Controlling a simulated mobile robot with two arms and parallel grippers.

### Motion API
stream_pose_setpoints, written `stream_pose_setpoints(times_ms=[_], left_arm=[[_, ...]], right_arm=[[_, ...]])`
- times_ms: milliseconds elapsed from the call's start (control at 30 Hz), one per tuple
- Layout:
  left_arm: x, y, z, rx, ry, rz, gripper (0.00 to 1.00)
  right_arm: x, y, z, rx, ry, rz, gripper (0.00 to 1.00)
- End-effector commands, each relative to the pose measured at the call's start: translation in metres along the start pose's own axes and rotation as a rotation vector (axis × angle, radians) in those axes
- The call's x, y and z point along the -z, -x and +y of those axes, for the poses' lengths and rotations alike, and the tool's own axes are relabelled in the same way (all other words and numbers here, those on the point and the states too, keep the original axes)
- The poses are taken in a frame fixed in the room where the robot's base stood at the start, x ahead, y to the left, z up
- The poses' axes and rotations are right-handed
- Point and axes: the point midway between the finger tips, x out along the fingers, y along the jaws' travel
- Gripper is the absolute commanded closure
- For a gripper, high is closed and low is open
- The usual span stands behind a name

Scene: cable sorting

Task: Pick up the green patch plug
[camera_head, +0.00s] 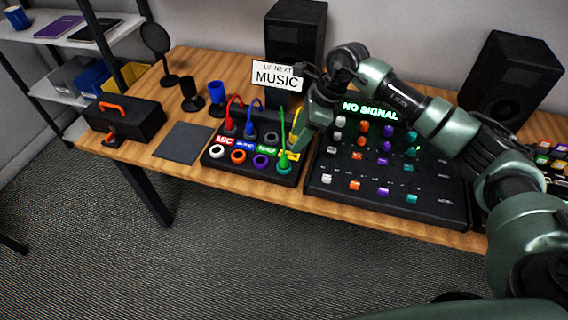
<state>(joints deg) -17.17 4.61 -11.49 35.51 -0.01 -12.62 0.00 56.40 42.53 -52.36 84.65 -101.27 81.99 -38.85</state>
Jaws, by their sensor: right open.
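The green patch plug (284,161) stands at the front right of the black patch box (205,161), with a green cable (282,125) rising from it. My right gripper (291,154) reaches down from the right, its yellow fingertips at the plug. It is open. I cannot tell whether the fingers are around the plug or just beside it, or whether they touch it. The gripper hides part of the box's right side. My left gripper is not in view.
Red (230,126) and blue (250,129) plugs with cables stand in the box's back row. A mixer panel (325,184) sits close on the right. A MUSIC sign (277,77) stands behind. A dark flat pad (184,143) lies left of the box.

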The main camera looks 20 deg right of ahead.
Motion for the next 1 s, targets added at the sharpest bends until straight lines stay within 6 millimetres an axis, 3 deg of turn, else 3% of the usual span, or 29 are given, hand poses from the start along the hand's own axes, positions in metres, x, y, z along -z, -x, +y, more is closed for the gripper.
stream_pose_setpoints(times_ms=[367, 600, 867, 1000], left_arm=[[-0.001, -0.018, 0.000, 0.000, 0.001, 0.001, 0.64], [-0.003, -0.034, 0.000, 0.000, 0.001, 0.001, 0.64], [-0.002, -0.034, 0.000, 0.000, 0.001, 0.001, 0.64], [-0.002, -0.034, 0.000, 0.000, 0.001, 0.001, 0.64]], right_arm=[[0.002, -0.037, 0.002, -0.003, 0.002, 0.011, 0.53], [0.001, -0.074, 0.004, -0.003, 0.001, 0.009, 0.53], [-0.001, -0.076, 0.004, -0.001, 0.001, 0.009, 0.53], [-0.001, -0.076, 0.004, -0.001, 0.001, 0.009, 0.86]])
